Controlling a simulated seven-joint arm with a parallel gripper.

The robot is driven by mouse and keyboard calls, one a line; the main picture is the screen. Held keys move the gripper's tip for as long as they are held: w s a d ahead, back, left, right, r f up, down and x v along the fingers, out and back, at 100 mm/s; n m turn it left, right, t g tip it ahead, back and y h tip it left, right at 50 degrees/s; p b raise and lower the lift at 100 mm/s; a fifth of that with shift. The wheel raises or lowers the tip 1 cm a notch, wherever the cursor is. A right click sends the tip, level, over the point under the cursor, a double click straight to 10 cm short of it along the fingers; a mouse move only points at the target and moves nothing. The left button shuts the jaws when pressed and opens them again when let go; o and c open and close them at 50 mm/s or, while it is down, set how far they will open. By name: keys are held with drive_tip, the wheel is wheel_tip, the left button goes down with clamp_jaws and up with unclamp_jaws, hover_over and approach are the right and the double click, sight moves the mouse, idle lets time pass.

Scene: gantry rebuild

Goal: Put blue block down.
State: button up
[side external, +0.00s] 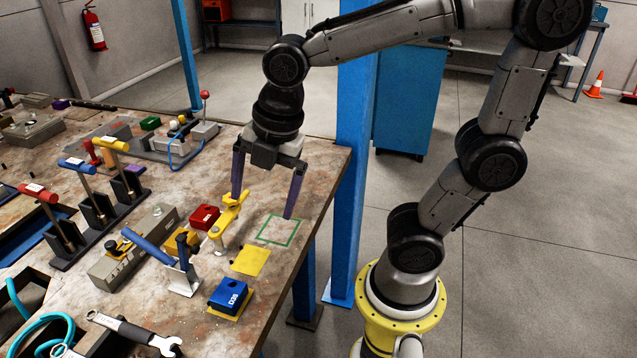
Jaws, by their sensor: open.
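The blue block (229,296) sits near the table's front edge, on a yellow square (247,304) that shows around its lower side. It has white lettering on its front face. My gripper (263,206) is open and empty, its two purple fingers spread wide and pointing down. It is beyond the blue block, near a yellow clamp lever and a green outlined square (278,231), and apart from the block. A bare yellow square (251,261) lies between the block and the green outline.
A blue-handled clamp (172,262) stands left of the blue block. Wrenches (130,333) lie at the front. Several handled tools (97,190) stand in a rack at left.

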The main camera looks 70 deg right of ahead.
drive_tip(key=s+d+m+t, duration=0.1)
drive_tip(key=s+m, duration=0.3)
drive_tip(key=m, duration=0.5)
drive_tip(key=s+d+m+t, duration=0.1)
drive_tip(key=s+d+m, duration=0.2)
drive_tip(key=m, duration=0.6)
drive_tip(key=shift+s+d+r+m+t, duration=0.3)
drive_tip(key=shift+s+t, duration=0.1)
drive_tip(key=shift+s, duration=0.1)
